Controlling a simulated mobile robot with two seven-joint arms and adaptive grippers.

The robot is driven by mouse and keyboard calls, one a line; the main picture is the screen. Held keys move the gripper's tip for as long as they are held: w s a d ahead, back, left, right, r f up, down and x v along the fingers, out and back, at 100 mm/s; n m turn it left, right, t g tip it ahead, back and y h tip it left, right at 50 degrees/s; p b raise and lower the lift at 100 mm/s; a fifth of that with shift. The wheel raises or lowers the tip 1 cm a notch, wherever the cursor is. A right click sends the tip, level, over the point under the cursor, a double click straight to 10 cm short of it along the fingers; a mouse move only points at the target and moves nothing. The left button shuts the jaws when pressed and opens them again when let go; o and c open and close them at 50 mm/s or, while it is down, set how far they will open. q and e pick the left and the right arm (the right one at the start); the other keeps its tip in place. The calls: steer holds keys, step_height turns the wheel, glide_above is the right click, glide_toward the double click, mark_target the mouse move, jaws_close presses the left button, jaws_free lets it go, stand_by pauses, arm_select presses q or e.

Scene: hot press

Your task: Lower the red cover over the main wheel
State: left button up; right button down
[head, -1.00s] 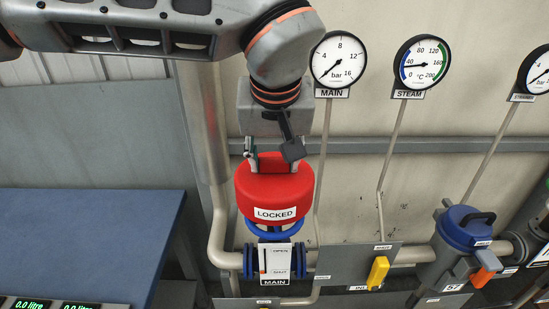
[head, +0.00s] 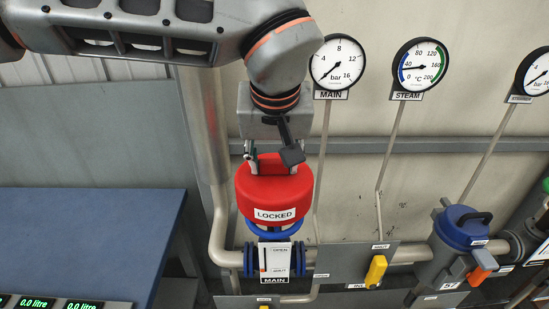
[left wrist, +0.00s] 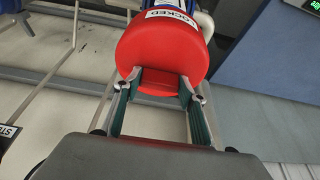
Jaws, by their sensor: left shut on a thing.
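The red cover (head: 274,192), labelled LOCKED, sits over the blue main wheel (head: 273,229). Only a lower part of the wheel's blue rim shows beneath the cover in the head view. My left gripper (head: 273,160) comes down from above and is shut on the top of the red cover. In the left wrist view, the fingers of the left gripper (left wrist: 160,95) hold the raised grip of the red cover (left wrist: 163,50). Below the wheel is the MAIN valve plate (head: 275,260) with OPEN and SHUT marks. My right gripper is not in view.
The MAIN gauge (head: 338,62) and STEAM gauge (head: 421,64) stand on the wall to the right. A yellow lever (head: 376,271) and a blue-lidded strainer (head: 466,228) are to the right. A blue-topped bench (head: 90,240) is at left.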

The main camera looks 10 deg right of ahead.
mark_target(275, 176)
arm_select(q)
steer(key=shift+f, duration=0.1)
stand_by(0.4)
steer(key=shift+f+b, duration=0.8)
steer(key=shift+f, duration=1)
steer(key=shift+f+b, duration=0.6)
steer(key=shift+f, duration=0.75)
steer(key=o, duration=1.5)
steer(key=shift+o, duration=0.2)
steer(key=shift+r, duration=0.15)
